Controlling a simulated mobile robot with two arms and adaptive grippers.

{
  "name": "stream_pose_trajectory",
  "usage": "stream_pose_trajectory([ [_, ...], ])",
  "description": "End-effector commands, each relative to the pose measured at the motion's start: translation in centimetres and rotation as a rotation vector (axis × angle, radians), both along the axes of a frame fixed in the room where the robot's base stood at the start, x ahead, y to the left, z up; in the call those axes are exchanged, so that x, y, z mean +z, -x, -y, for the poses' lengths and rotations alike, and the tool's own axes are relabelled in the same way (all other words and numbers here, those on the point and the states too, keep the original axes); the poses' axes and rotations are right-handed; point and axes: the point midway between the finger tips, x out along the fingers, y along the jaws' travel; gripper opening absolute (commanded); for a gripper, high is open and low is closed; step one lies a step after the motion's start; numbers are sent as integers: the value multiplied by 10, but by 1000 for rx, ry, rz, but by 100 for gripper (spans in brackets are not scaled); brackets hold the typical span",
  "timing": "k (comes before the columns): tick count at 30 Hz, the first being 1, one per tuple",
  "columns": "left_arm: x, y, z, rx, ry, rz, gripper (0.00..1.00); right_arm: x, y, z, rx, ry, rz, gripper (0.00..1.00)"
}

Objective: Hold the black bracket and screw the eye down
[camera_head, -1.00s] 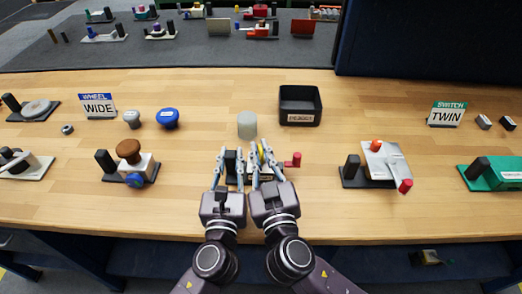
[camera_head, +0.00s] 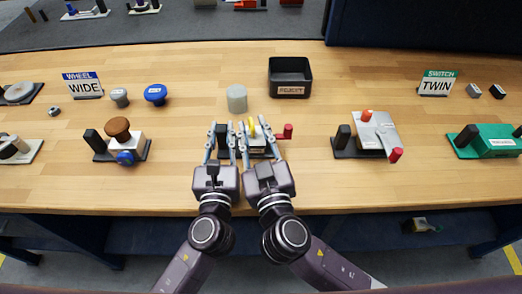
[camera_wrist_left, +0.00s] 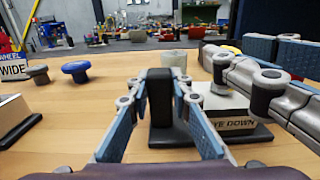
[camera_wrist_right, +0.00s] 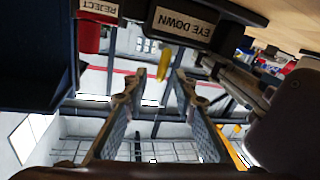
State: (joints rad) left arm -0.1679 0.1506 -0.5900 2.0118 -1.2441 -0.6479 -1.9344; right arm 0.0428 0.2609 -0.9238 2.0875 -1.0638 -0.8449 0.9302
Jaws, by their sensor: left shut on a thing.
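The black bracket (camera_wrist_left: 160,106) is an upright post on a dark base beside a white block labelled EYE DOWN (camera_wrist_left: 232,115). My left gripper (camera_head: 222,129) is shut on the bracket, with one finger on each side of it in the left wrist view. The yellow eye (camera_head: 251,128) stands on top of the block and also shows in the right wrist view (camera_wrist_right: 164,64). My right gripper (camera_wrist_right: 157,78) is open, with its fingertips on either side of the eye and gaps visible. A red knob (camera_head: 287,131) sticks out at the block's right.
A device with a brown knob (camera_head: 117,130) is to the left, a grey switch device (camera_head: 375,136) to the right. The wooden table has clear room between them.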

Motion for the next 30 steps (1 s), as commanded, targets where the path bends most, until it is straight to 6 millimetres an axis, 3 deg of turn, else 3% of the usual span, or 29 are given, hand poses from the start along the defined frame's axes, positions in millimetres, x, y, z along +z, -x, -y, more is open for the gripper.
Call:
stream_pose_trajectory([
  [9,-4,0,-1,2,0,-8,0,-2,57,13,-1,0,-5,25],
  [15,-4,0,-1,2,0,-7,0,-1,85,18,-1,0,-2,25],
  [21,-4,0,-1,2,0,-7,0,0,98,22,-2,0,-1,25],
  [30,-4,0,-1,2,0,-7,0,0,100,22,-2,1,2,25],
])
